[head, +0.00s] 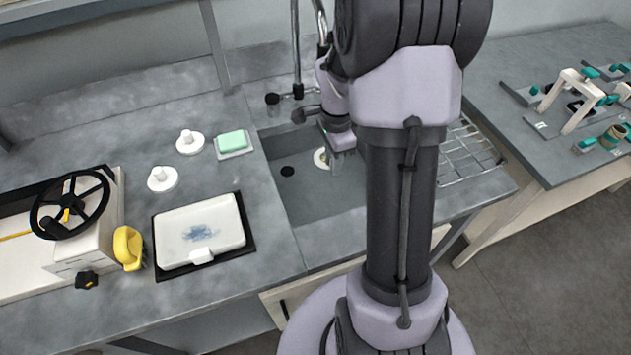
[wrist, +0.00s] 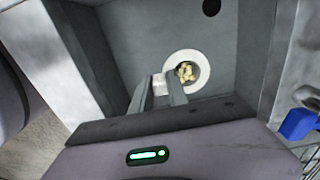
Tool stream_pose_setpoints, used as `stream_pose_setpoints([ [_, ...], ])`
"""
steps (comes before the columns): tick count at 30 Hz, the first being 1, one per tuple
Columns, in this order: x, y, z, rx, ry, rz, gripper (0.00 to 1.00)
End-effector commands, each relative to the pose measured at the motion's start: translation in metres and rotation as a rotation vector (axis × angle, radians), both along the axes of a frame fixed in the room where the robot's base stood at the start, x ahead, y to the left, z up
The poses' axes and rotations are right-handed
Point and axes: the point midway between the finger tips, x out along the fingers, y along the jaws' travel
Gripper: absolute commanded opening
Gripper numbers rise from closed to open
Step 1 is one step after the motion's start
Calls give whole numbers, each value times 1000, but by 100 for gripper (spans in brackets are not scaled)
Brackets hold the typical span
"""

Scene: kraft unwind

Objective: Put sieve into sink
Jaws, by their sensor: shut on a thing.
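The sieve is a round white piece with a pale tab and yellowish bits in its middle. In the wrist view the sieve (wrist: 203,73) is just beyond my fingertips. My gripper (wrist: 162,85) is shut on its pale tab. In the head view the sieve (head: 320,158) shows partly beside my gripper (head: 337,163), which points down inside the outline of the grey sink (head: 318,205). I cannot tell whether the sieve touches the sink floor. My arm hides the right part of the sink.
A dark drain hole (head: 287,171) is left of the sieve. A faucet (head: 297,50) stands behind the sink, close to my wrist. A wire rack (head: 468,150) is on the right. Left are a green sponge (head: 232,140), two white knobbed discs (head: 190,144) and a white tray (head: 200,232).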

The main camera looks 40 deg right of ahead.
Motion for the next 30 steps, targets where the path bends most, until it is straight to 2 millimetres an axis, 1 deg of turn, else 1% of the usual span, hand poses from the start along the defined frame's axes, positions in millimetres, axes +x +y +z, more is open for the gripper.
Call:
stream_pose_setpoints([
  [1,0,0,-11,0,0,0,0],
  [5,0,0,-30,1,1,1,0],
  [9,-1,1,-63,2,3,2,0],
  [13,-1,1,-86,1,1,2,0],
  [16,-1,1,-110,0,1,3,0],
  [18,-1,0,-115,0,0,3,0],
  [23,0,0,-111,0,-1,3,0],
  [28,-1,0,-116,0,-1,3,0],
  [29,-1,0,-115,0,0,3,26],
  [30,-1,0,-115,0,0,3,33],
])
